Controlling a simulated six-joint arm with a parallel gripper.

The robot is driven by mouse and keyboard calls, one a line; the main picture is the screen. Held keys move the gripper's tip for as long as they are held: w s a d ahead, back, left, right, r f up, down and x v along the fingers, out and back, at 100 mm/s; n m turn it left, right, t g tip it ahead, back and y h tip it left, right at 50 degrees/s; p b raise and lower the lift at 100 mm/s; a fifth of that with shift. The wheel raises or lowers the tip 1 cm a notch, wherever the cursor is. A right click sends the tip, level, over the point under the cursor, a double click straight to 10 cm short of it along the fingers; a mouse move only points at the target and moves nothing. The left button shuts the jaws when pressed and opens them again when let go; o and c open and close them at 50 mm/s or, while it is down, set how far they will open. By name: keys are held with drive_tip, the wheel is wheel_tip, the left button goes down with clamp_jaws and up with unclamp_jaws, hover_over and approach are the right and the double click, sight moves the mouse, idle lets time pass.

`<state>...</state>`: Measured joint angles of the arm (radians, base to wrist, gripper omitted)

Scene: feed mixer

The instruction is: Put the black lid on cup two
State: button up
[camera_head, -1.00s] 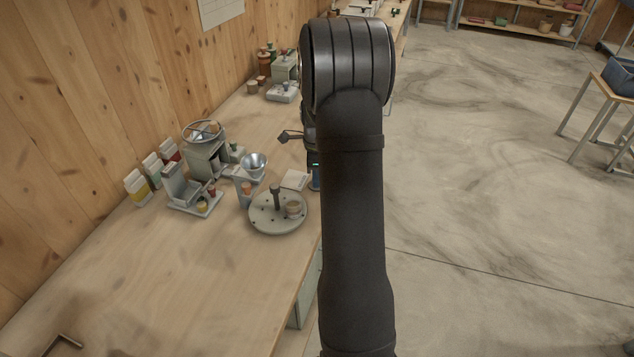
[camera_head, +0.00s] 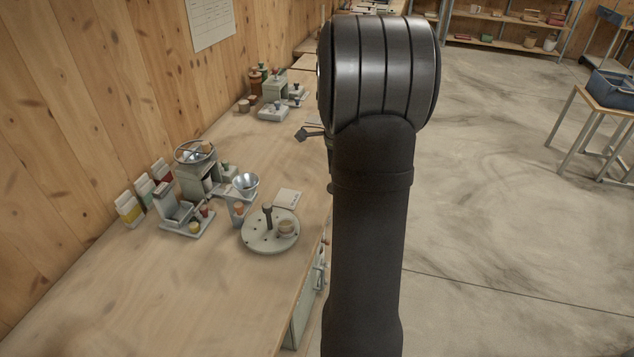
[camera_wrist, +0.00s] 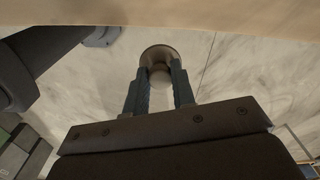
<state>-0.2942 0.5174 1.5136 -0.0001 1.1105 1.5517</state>
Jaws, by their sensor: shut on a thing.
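My gripper (camera_wrist: 160,92) shows in the wrist view, with its two dark fingers shut on a round, brownish-grey thing (camera_wrist: 160,52) with a pale rounded middle. I cannot tell whether this is a cup or a lid. Floor lies behind it and a pale wooden edge crosses the top of the view. In the head view my arm hides the gripper and what it holds. A round grey turntable (camera_head: 257,240) on the bench has an upright dark post (camera_head: 268,216) and one small brownish cup (camera_head: 286,228). I cannot make out the black lid or which cup is cup two.
A metal funnel (camera_head: 245,184) on a stand and a pale card (camera_head: 289,198) are near the turntable. A grey mixer (camera_head: 195,175) and several cartons (camera_head: 129,210) stand by the wall. Jars (camera_head: 256,82) stand farther back. The near bench (camera_head: 170,295) is clear.

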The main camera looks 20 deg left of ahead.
drive_tip(key=d, duration=0.1)
drive_tip(key=d+r, duration=0.1)
drive_tip(key=shift+s+d+r, duration=0.15)
drive_tip(key=shift+d+r, duration=0.15)
drive_tip(key=shift+d, duration=0.05)
drive_tip(key=s+a+r+n, duration=0.4)
drive_tip(key=s+a+n, duration=0.6)
drive_tip(key=s+n, duration=0.25)
drive_tip(key=shift+m, duration=0.25)
drive_tip(key=shift+a+f, duration=0.25)
drive_tip(key=shift+f, duration=1.3)
drive_tip(key=shift+a+f, duration=0.2)
drive_tip(key=shift+f, duration=1.3)
drive_tip(key=shift+a+f, duration=0.35)
drive_tip(key=shift+a, duration=0.35)
drive_tip(key=shift+f, duration=0.2)
drive_tip(key=o, duration=1.1)
drive_tip(key=shift+c, duration=0.2)
